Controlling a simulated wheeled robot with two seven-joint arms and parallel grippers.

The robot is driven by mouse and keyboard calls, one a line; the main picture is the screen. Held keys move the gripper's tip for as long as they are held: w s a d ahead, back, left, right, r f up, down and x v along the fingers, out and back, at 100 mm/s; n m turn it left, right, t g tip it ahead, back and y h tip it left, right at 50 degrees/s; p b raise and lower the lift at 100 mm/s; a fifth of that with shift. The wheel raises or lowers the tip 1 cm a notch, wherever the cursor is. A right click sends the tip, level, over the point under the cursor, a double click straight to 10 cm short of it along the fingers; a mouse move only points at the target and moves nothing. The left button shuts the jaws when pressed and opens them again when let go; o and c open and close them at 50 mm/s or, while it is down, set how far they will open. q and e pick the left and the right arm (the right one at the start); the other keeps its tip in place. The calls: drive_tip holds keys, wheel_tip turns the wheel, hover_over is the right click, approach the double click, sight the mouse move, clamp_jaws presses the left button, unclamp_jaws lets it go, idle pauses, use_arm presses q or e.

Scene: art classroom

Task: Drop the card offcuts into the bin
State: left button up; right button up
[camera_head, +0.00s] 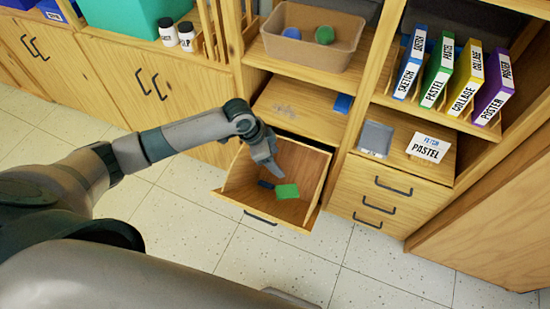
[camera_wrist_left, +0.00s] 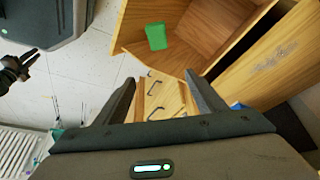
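An open wooden pull-out bin or drawer (camera_head: 239,201) stands out from the low cabinet in the head view. The green piece also shows in the left wrist view (camera_wrist_left: 156,36). My left gripper (camera_head: 269,165) points down over the opening. Its fingers are apart and nothing shows between them in the left wrist view (camera_wrist_left: 160,95). A dark claw-like part, probably my right gripper (camera_wrist_left: 18,68), shows at the left edge there; its finger state is unclear.
A tan tray (camera_head: 310,50) holds a blue and a green item on the shelf above. Several labelled boxes stand above. The tiled floor (camera_head: 290,262) in front is clear.

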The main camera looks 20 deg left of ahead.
use_arm(q)
drive_tip(key=shift+r, duration=0.1)
drive_tip(key=b+v, duration=0.2)
drive_tip(key=v, duration=1.5)
use_arm(e)
drive_tip(key=shift+t, duration=0.6)
drive_tip(key=w, duration=0.1)
drive_tip(key=w+a+f, duration=0.1)
drive_tip(key=w, duration=0.2)
drive_tip(key=shift+a+f, duration=0.25)
use_arm(q)
drive_tip(key=shift+w+r, duration=0.1)
drive_tip(key=shift+r, duration=0.05)
use_arm(e)
drive_tip(key=shift+s, duration=0.15)
drive_tip(key=shift+d, duration=0.1)
